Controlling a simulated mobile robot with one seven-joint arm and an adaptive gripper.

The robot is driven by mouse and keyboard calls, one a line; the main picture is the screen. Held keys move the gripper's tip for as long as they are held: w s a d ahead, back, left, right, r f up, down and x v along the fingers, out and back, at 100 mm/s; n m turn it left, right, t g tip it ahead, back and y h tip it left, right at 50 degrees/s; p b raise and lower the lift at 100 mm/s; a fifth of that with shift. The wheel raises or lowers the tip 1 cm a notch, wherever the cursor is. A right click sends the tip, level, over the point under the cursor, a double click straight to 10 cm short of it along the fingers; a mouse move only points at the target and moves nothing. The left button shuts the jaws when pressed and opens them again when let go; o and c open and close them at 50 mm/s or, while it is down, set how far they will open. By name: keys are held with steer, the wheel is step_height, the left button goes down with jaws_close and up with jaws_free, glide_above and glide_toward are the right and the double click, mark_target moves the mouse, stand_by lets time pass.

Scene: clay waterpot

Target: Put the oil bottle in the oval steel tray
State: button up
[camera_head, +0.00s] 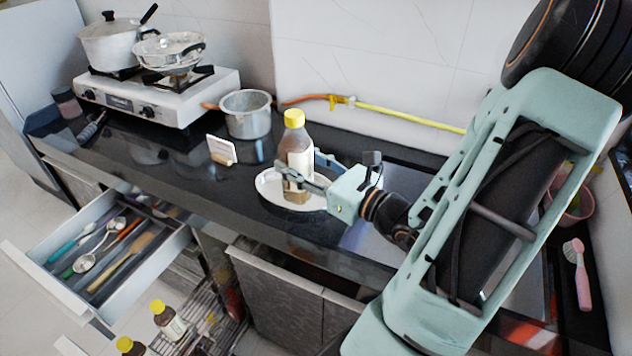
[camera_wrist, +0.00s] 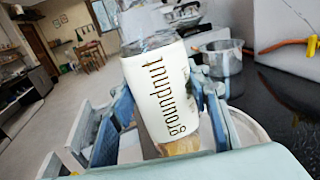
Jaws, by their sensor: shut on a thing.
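The oil bottle (camera_head: 297,150) has a yellow cap, a brown body and a pale label. The label reads "groundnut" on the bottle in the wrist view (camera_wrist: 163,95). My gripper (camera_head: 302,178) is shut on the bottle's lower part, with a finger on each side in the wrist view (camera_wrist: 168,118). The bottle is nearly upright over the oval steel tray (camera_head: 268,190), which lies on the black counter. I cannot tell whether its base touches the tray. The bottle and my gripper hide part of the tray.
A steel pot (camera_head: 246,115) and a small white card (camera_head: 221,151) stand left of the tray. A gas stove (camera_head: 160,97) with pots is farther left. An open drawer (camera_head: 105,255) of utensils juts out below the counter. More bottles (camera_head: 166,318) stand in a lower rack.

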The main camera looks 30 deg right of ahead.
steer(key=w+d+f+b, duration=0.7)
steer(key=d+f+b, duration=0.2)
steer(key=f+b, duration=0.3)
steer(key=shift+w+d+b, duration=0.15)
steer(key=shift+b, duration=0.4)
steer(key=shift+f, duration=0.1)
steer(key=o, duration=1.6)
steer(key=shift+p+v, duration=1.15)
steer(key=shift+v, duration=4.9)
